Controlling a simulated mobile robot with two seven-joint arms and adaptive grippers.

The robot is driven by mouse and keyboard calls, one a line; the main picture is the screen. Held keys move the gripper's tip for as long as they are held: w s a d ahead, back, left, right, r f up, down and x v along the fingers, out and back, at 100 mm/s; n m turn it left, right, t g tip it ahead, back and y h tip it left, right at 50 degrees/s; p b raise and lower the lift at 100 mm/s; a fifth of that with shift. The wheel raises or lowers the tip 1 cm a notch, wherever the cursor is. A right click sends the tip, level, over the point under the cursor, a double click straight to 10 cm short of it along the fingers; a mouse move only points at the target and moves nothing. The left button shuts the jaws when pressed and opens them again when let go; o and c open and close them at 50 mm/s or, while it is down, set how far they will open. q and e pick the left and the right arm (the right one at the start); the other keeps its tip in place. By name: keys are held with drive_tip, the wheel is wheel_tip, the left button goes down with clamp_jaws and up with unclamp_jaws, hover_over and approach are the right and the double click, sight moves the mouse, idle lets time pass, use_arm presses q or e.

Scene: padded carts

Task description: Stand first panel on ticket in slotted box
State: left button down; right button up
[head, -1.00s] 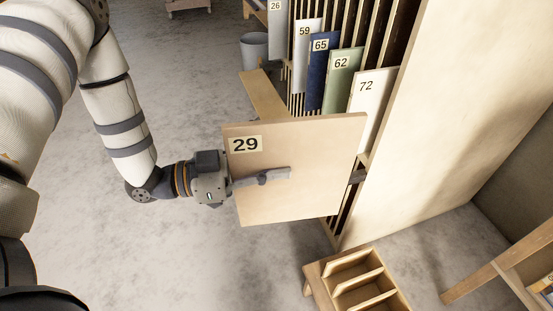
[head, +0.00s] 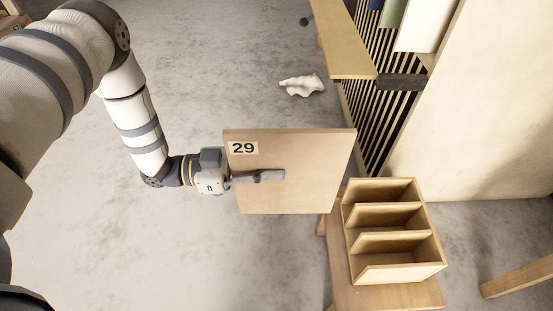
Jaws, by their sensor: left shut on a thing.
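A square wooden panel (head: 300,185) with a label reading 29 hangs upright in the middle of the head view. My left gripper (head: 262,176) is shut on it, with a finger lying across its front face near the left edge. The slotted box (head: 395,272) is a light wooden box with dividers and several open slots, to the right of and below the panel. It stands on a wooden stool or bench, and its slots look empty. No ticket shows. My right gripper is not in view.
The slatted rack (head: 375,130) with a wooden ledge (head: 345,45) stands at the upper right, next to a large pale side panel (head: 490,100). A crumpled white thing (head: 302,85) lies on the floor. A wooden beam (head: 515,277) is at lower right. The grey floor at left is open.

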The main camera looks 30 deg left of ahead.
use_arm(q)
wheel_tip(320, 180, down, 4)
drive_tip(key=w+f+b, duration=0.1)
drive_tip(key=w+b, duration=0.1)
drive_tip(key=b+x, duration=0.4)
drive_tip(key=x, duration=1.4)
drive_tip(key=shift+w+d, duration=0.25)
drive_tip(key=shift+w, duration=0.1)
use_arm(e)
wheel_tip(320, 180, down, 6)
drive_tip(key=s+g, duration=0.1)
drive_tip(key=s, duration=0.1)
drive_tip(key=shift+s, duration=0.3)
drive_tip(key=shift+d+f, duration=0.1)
use_arm(q)
drive_tip(key=shift+f, duration=0.25)
drive_tip(key=c, duration=1.6)
unclamp_jaws()
drive_tip(key=shift+c, duration=0.2)
drive_tip(key=shift+o, duration=0.2)
drive_tip(key=shift+s+a, duration=0.1)
drive_tip(key=shift+a, duration=0.05)
